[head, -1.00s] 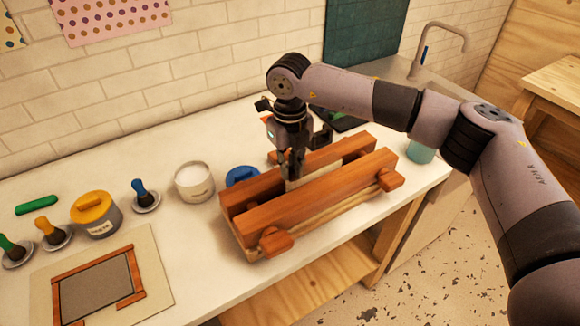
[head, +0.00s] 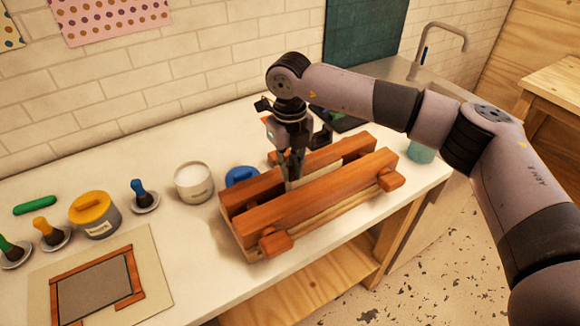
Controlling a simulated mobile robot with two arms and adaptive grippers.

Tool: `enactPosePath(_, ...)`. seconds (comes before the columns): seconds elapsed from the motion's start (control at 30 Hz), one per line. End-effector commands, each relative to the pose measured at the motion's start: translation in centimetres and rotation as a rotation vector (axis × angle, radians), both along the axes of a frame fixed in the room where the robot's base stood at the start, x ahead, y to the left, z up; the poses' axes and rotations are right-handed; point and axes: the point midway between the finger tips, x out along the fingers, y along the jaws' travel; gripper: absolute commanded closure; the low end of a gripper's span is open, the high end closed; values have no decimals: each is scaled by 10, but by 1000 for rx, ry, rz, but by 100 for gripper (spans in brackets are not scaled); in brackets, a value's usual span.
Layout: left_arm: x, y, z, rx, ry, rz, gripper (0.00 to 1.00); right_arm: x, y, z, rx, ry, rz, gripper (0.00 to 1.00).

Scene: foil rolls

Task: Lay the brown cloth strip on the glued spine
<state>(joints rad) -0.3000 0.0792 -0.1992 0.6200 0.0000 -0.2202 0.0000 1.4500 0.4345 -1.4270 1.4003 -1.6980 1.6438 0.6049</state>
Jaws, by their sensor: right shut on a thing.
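A wooden press (head: 320,200) with two reddish-brown beams stands near the right end of the counter. My right gripper (head: 291,172) points down at the gap between the beams, toward their left part. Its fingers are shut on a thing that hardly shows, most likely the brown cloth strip. I see no such strip lying elsewhere. My left gripper is not in view.
Left of the press stand a white pot (head: 194,182), a blue lid (head: 242,176), a yellow-lidded tin (head: 95,214) and several brushes in dishes. A board with a wooden frame (head: 134,270) lies front left. A teal cup (head: 422,152) stands right of the press.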

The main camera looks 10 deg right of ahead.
Motion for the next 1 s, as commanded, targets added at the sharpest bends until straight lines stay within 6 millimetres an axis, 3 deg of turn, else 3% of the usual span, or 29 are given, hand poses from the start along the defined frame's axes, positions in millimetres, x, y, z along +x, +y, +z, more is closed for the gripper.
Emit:
enactPosePath(0.13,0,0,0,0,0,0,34,0,0,0,0,0,0,98)
enactPosePath(0.17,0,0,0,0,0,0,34,0,0,0,0,0,0,86)
enactPosePath(0.5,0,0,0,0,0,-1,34,0,0,0,0,0,0,64)
enactPosePath(0.7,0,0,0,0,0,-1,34,0,0,0,0,0,0,64)
enactPosePath(0.9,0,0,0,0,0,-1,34,0,0,0,0,0,0,51)
enactPosePath(1.0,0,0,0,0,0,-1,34,0,0,0,0,0,0,51)
